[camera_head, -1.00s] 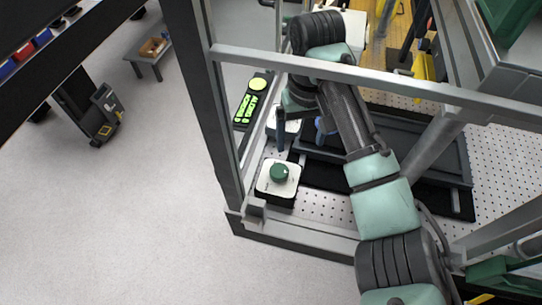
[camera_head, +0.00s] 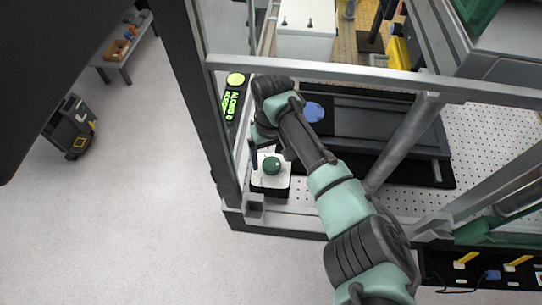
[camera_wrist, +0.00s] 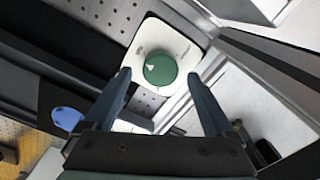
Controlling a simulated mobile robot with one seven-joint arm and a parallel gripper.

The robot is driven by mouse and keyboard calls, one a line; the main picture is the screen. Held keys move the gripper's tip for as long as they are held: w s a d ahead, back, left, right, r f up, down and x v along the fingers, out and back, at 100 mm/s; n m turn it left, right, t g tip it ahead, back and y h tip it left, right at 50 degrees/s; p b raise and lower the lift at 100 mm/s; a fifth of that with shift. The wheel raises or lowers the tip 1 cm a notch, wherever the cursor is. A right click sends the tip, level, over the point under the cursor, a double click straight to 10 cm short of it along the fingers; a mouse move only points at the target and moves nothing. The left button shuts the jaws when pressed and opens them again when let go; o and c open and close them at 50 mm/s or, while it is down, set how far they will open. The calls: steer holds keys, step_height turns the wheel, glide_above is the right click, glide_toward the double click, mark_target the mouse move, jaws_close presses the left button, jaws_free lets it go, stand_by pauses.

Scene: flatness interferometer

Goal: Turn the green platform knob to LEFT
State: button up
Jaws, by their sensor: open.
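The green platform knob (camera_head: 271,165) is a round green dial on a white-topped box (camera_head: 273,182) with dark sides, at the front left corner of the perforated bench. In the wrist view the green knob (camera_wrist: 160,69) carries a small white pointer mark, with labels on the white plate (camera_wrist: 183,50) too small to read. My gripper (camera_wrist: 163,82) is open, its two dark fingers on either side of the knob in that view. I cannot tell how far above the knob the fingertips are. In the head view the fingers are partly hidden by my arm.
A grey metal frame post (camera_head: 205,95) and crossbar (camera_head: 330,72) stand close around the bench corner. A black panel with green lettering (camera_head: 231,100) lies behind the knob box. A blue round object (camera_head: 314,111) sits by the dark platform (camera_head: 385,130). Open floor lies left.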

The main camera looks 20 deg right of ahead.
steer(key=shift+f, duration=0.95)
steer(key=c, duration=1.4)
steer(key=shift+o, duration=0.2)
